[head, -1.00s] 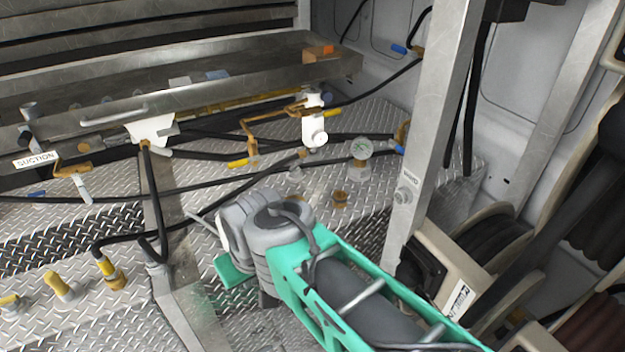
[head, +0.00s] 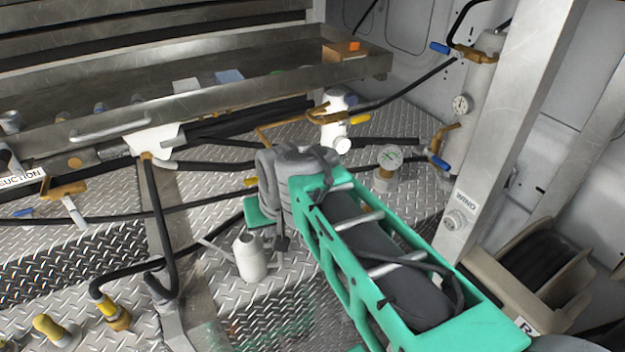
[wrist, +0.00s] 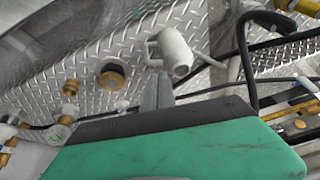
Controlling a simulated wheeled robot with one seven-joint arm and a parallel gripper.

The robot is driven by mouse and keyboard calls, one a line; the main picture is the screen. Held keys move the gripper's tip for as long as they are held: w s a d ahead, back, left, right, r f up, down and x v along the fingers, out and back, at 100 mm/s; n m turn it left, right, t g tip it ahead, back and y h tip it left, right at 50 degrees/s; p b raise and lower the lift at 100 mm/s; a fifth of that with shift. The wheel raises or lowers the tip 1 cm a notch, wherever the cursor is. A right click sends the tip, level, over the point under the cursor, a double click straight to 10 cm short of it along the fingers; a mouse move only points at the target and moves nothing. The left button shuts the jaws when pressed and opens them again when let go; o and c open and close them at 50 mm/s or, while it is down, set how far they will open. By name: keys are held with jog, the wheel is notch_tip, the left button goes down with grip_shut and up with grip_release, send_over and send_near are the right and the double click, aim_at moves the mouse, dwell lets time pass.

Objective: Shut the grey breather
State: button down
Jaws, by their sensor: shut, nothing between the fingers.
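A pale grey cylinder with a thin side bar (head: 250,258), which looks like the breather, stands on the diamond-plate floor just below my wrist in the head view. In the wrist view the same grey breather (wrist: 177,55) shows its round end and bars on both sides. My gripper (wrist: 157,84) is shut and empty, its fingertips close below the breather's body; I cannot tell whether they touch it. In the head view my fingers are hidden behind my arm. Whether the breather is open or shut is not clear.
A steel post (head: 510,130) rises on the right. Black hoses (head: 150,205) cross the plate. A brass cap (wrist: 112,76) lies left of the breather. Yellow-capped fittings (head: 115,310) stand at front left.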

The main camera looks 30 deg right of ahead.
jog(key=w+d+f+m+t+b, duration=0.1)
jog(key=w+d+f+m+b, duration=0.15)
jog(key=w+d, duration=0.45)
jog(key=w+d+f+m+t+h+b, duration=0.1)
jog(key=w+d+f+m+b, duration=0.2)
jog(key=d, duration=0.9)
jog(key=w+d+f+m+b, duration=0.1)
jog(key=w+d+f+m, duration=0.35)
jog(key=d, duration=0.45)
jog(key=shift+n, duration=0.6)
jog(key=x, duration=0.2)
jog(key=p+x, duration=0.1)
jog(key=x, duration=0.2)
jog(key=w+x, duration=0.1)
jog(key=x, duration=0.1)
jog(key=shift+w+p, duration=0.2)
jog(key=shift+p, duration=0.1)
jog(key=shift+w+a+f+p, duration=0.15)
jog(key=shift+w+a+p, duration=0.1)
jog(key=shift+w, duration=0.45)
jog(key=shift+w+a+f+p, duration=0.15)
jog(key=shift+w+a, duration=0.15)
jog(key=shift+w, duration=0.45)
jog(key=shift+w+a+f+p, duration=0.15)
jog(key=shift+w+a, duration=0.1)
jog(key=shift+w, duration=0.45)
